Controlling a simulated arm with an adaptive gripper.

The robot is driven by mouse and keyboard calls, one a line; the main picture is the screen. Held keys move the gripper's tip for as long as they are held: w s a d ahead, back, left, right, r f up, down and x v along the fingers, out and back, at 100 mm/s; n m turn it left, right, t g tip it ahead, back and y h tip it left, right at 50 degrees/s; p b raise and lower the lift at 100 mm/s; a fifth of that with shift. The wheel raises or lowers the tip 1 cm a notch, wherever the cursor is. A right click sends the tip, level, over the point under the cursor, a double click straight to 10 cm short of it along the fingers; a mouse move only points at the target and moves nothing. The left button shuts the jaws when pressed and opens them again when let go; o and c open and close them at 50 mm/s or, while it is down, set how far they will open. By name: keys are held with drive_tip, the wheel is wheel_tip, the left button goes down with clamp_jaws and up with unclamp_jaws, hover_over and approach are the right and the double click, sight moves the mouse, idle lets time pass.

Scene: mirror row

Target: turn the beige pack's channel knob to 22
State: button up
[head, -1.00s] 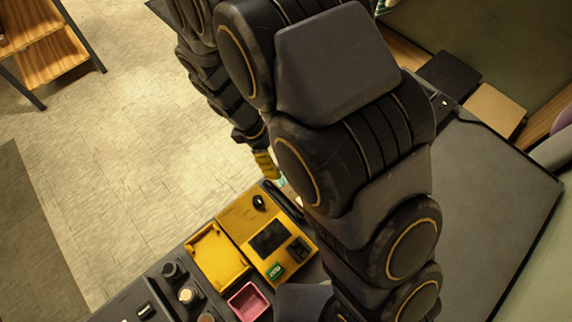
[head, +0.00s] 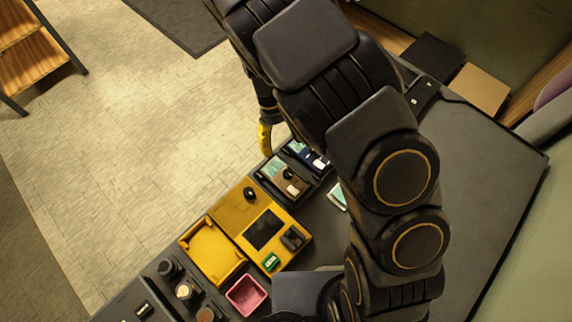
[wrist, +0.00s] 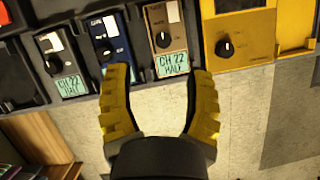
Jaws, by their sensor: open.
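The beige pack (wrist: 176,33) stands in the dark rack at the top middle of the wrist view. Its black channel knob (wrist: 163,40) faces my camera, with a teal "CH 22 HALF" label (wrist: 171,65) below it. The beige pack also shows in the head view (head: 294,186), just right of the yellow tester. My gripper (wrist: 160,84) is open and empty, its yellow fingers apart below the label in the wrist view, one to each side of it. In the head view the gripper (head: 265,139) is at the bench edge. The knob's exact setting is too small to read.
A blue pack (wrist: 110,28) and a grey pack (wrist: 69,82) with a similar label stand left of the beige one. A yellow device (wrist: 250,35) with its own knob is at right. A pink bin (head: 246,296) and several dark knobs sit farther along the bench.

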sight(287, 171)
drive_tip(key=shift+w+a+f+m, duration=0.1)
drive_tip(key=shift+f+m, duration=0.35)
drive_tip(key=shift+m, duration=0.15)
drive_tip(key=x, duration=0.7)
drive_tip(key=shift+s+f, duration=0.2)
drive_tip(key=shift+f, duration=0.05)
drive_tip(key=shift+a, duration=0.1)
clamp_jaws()
